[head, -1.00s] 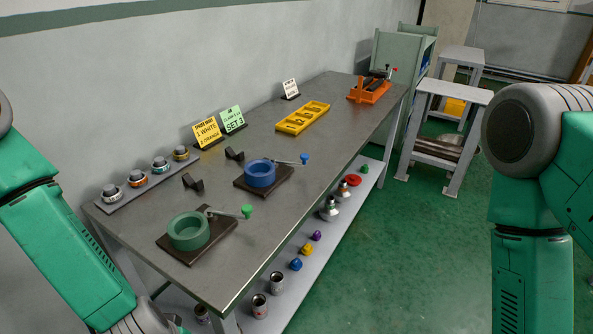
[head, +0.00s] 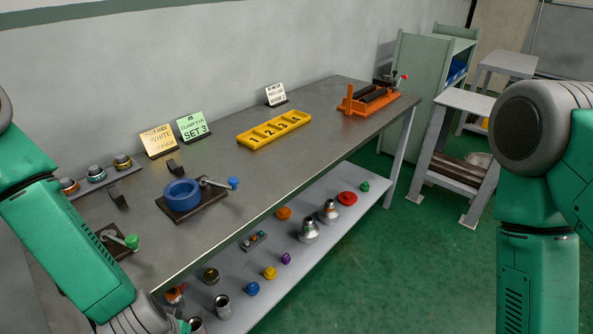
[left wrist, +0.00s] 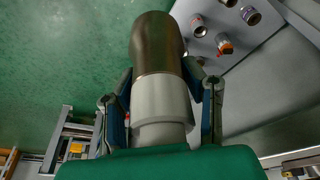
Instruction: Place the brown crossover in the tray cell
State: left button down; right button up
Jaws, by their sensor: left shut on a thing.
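The brown crossover (left wrist: 158,42) shows in the left wrist view as a brown-bronze cylinder with a pale grey stepped end. My left gripper (left wrist: 158,82) is shut on it, with one finger on each side of the grey part. In the head view, the gripper and crossover are below the picture edge. The yellow tray (head: 252,139) lies on the bench towards its back edge, in front of a small white sign. It has several cells in a row with dark marks on their floors, too small to read surely. My right gripper is out of view.
The grey bench (head: 238,193) holds a blue vise (head: 182,195), a partly hidden vise with a green handle (head: 131,241) and an orange vise (head: 368,103). The lower shelf (head: 330,245) carries several fittings. A pale stand (head: 462,101) and green cabinet (head: 421,65) stand beyond the bench.

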aim_at(295, 119)
jog(key=i+l+u, duration=0.1)
jog(key=i+l, duration=0.3)
jog(key=l, duration=0.25)
jog(key=i+l+u, duration=0.15)
jog(key=i+l, duration=0.25)
jog(key=l, duration=0.25)
jog(key=i+l+u, duration=0.15)
jog(key=l, duration=0.15)
jog(key=i+l, duration=0.2)
jog(key=l, duration=0.2)
jog(key=i+l+u, duration=0.15)
jog(key=l, duration=0.2)
jog(key=i+l, duration=0.15)
jog(key=l, duration=0.2)
jog(key=u, duration=0.05)
